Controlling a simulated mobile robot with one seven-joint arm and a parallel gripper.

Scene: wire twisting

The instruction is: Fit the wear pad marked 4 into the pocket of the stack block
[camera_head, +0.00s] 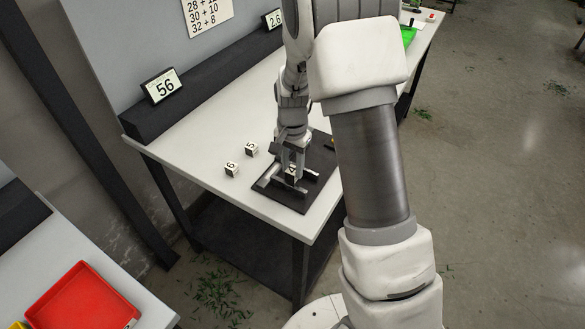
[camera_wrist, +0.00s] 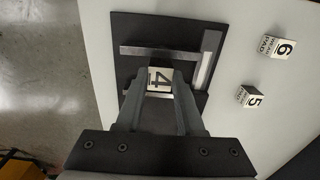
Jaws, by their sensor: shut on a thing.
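The wear pad marked 4 (camera_wrist: 160,77) is a small white block with a black 4, held between the two fingertips. It also shows in the head view (camera_head: 292,172), under the fingers. My gripper (camera_head: 292,165) is shut on it, above the dark plate of the stack block (camera_head: 293,205), and its fingers show in the wrist view (camera_wrist: 160,90). Grey bars on the plate, one across the top (camera_wrist: 160,52) and one at the side (camera_wrist: 206,62), lie around the pad. Whether the pad sits down in the pocket or just above it I cannot tell; the fingers hide part of it.
Wear pads marked 5 (camera_head: 251,149) and 6 (camera_head: 232,169) stand on the white table (camera_head: 215,135) left of the plate. A display reading 56 (camera_head: 161,86) stands on the dark ledge behind. A red tray (camera_head: 82,300) is on another table at lower left.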

